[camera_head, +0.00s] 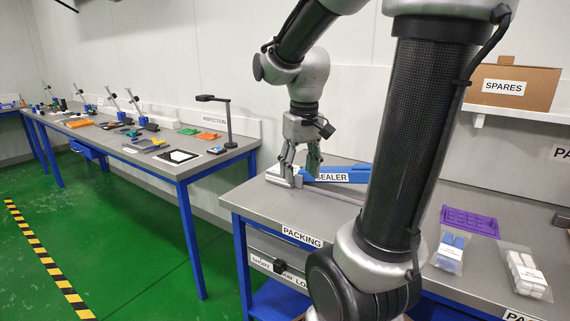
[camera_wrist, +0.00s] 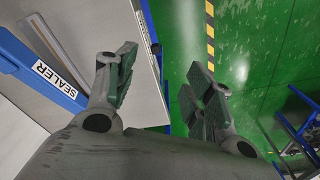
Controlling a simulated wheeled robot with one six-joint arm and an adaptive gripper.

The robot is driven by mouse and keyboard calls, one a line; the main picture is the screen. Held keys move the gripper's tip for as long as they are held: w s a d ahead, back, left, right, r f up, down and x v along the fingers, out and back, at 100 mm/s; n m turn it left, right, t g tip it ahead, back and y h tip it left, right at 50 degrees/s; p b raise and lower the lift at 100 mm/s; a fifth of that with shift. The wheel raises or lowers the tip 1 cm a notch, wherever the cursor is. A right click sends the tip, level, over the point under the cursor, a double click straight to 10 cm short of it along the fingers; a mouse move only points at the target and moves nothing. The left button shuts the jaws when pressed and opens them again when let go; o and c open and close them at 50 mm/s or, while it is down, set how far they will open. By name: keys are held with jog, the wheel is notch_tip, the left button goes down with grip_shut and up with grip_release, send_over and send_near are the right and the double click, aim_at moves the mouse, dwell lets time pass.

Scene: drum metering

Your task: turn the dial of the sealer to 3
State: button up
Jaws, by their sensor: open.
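The blue sealer (camera_head: 345,173) lies on the grey packing bench, its white SEALER label facing front. In the wrist view the sealer (camera_wrist: 22,62) runs down the left side, outside my fingers. My gripper (camera_head: 300,160) points down at the left end of the sealer, with its fingers spread and nothing seen between them. In the wrist view my gripper (camera_wrist: 158,75) shows both padded fingers apart, with the bench edge and green floor beyond. I cannot make out the dial or its numbers in either view; my gripper covers part of the sealer's left end.
The packing bench (camera_head: 258,198) has a purple tray (camera_head: 470,221) and two bagged packs (camera_head: 450,250) (camera_head: 525,273) at the right. A SPARES box (camera_head: 513,84) sits on the wall shelf. An inspection bench (camera_head: 150,163) with several tools stands left, across a floor gap.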

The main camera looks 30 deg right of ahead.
jog(key=w+d+f, duration=0.4)
jog(key=w+d, duration=0.1)
jog(key=w, duration=0.4)
jog(key=w+d+f+n+g, duration=0.1)
jog(key=w+d+f, duration=0.2)
jog(key=w+d, duration=0.3)
jog(key=w+d+f+n+g, duration=0.1)
jog(key=w+d+f, duration=0.3)
jog(key=w, duration=0.9)
jog(key=shift+d+f+y, duration=0.3)
jog(key=shift+d, duration=0.35)
jog(key=w, duration=0.1)
jog(key=w+d, duration=0.1)
jog(key=w+n, duration=0.1)
jog(key=shift+d+f, duration=0.2)
jog(key=shift+d, duration=0.1)
jog(key=w+r, duration=0.1)
jog(key=w+d+r+n+t, duration=0.1)
jog(key=r, duration=0.1)
jog(key=w+r+n, duration=0.1)
jog(key=r, duration=0.1)
jog(key=shift+w+d, duration=0.2)
jog(key=shift+w, duration=0.2)
jog(key=shift+s+a+r+n, duration=0.1)
jog(key=shift+s+a+n, duration=0.05)
jog(key=shift+s+n, duration=0.25)
jog(key=shift+w+f, duration=0.1)
jog(key=shift+f, duration=0.2)
notch_tip(320, 180, down, 7)
jog(key=shift+f, duration=0.15)
